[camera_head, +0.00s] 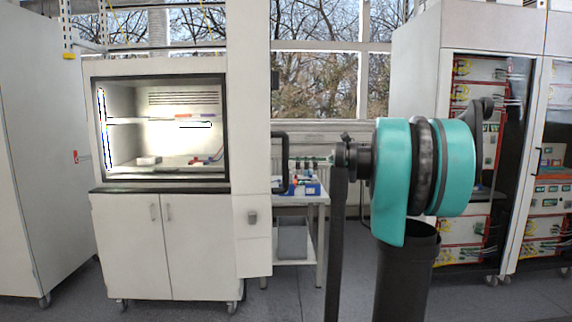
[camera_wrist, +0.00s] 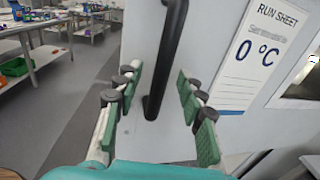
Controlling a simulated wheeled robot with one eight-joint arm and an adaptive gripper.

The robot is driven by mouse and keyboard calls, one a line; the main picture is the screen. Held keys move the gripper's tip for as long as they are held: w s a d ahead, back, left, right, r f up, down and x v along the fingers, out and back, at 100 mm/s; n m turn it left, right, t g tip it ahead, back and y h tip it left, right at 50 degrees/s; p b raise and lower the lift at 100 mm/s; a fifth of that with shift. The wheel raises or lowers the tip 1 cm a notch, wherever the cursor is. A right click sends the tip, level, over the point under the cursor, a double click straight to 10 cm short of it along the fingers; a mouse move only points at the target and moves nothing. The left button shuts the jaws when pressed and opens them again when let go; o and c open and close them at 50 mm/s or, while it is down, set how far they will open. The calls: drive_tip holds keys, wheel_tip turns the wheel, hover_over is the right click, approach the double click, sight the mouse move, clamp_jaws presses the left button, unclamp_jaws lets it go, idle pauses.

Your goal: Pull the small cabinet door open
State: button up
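A black bar handle (camera_wrist: 165,65) stands on a white door panel (camera_wrist: 142,40) in the wrist view. Gaps show between the handle and both pads. In the head view my gripper (camera_head: 312,159) reaches left toward the same black handle (camera_head: 285,136), which projects from the right side of the white cabinet (camera_head: 251,110). The door's face is hidden from the head view, and I cannot tell whether it stands ajar.
A run sheet reading 0 °C (camera_wrist: 258,50) is on the panel right of the handle. A lit chamber (camera_head: 160,100) above double doors (camera_head: 160,245) stands left. A small table (camera_head: 300,198) with a grey bin (camera_head: 292,240) is behind my gripper. Equipment racks (camera_head: 480,150) stand right.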

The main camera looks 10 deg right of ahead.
drive_tip(key=s+d, duration=0.1)
drive_tip(key=d, duration=0.6)
drive_tip(key=shift+s+d, duration=0.2)
drive_tip(key=shift+s, duration=0.05)
